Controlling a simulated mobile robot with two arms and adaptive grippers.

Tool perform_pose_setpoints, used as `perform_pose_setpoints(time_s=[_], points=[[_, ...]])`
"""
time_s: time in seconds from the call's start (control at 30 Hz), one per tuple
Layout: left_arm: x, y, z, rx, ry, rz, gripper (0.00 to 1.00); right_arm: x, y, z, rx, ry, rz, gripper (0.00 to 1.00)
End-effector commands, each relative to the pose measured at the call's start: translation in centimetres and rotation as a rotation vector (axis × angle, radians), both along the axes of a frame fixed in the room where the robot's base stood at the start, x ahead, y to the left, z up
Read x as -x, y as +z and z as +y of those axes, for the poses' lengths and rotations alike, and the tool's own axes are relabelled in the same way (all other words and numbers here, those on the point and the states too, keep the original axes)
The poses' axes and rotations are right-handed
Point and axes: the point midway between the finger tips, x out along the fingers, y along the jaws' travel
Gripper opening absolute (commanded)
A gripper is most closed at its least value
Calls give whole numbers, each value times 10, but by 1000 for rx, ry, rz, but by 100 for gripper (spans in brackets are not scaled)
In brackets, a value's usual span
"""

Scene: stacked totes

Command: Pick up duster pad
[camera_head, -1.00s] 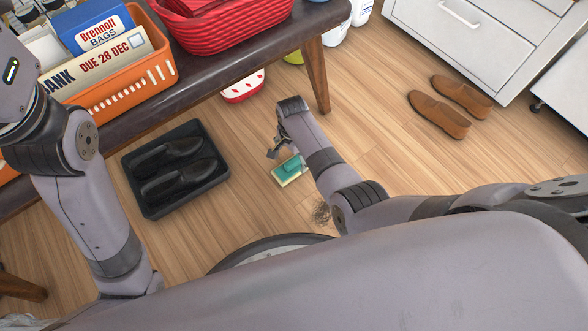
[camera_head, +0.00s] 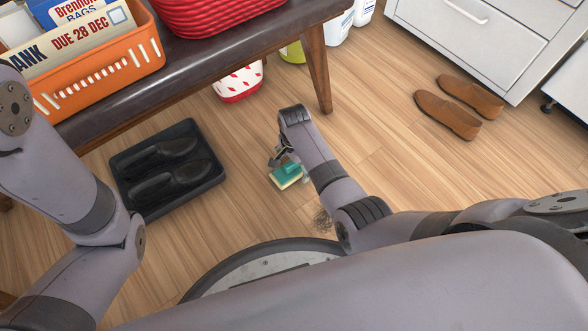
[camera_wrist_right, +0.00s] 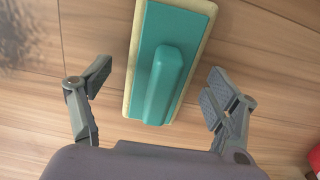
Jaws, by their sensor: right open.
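The duster pad (camera_head: 287,178) is a teal block with a raised grip and a pale yellow underside. It lies on the wooden floor below the bench. In the right wrist view the duster pad (camera_wrist_right: 164,70) is ahead of the fingertips, its raised grip lined up between them. My right gripper (camera_wrist_right: 158,88) is open, one finger on each side, with nothing between its pads. In the head view my right gripper (camera_head: 282,158) is at the pad, partly hidden by my own arm. My left arm is at the left; its gripper is out of frame.
A black tray (camera_head: 213,183) with dark shoes lies left of the pad. A dark bench (camera_head: 225,58) carries an orange basket (camera_head: 100,75) and a red basket. Brown shoes (camera_head: 445,115) lie at right. A dark fuzzy patch (camera_head: 322,220) is on the floor nearby.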

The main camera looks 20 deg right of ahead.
Motion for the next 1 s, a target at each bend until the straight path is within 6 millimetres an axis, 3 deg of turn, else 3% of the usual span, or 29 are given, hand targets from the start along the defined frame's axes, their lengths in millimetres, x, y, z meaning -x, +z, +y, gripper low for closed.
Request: perform_pose_setpoints(time_s=[0.13,0.9,1.0], points=[[0,1,0,0,0,0,0,0,1,0,0,0,0,81],[0,1,0,0,-1,-1,0,0,1,0,0,0,0,30],[0,1,0,0,-1,0,0,0,1,0,0,0,0,28]])
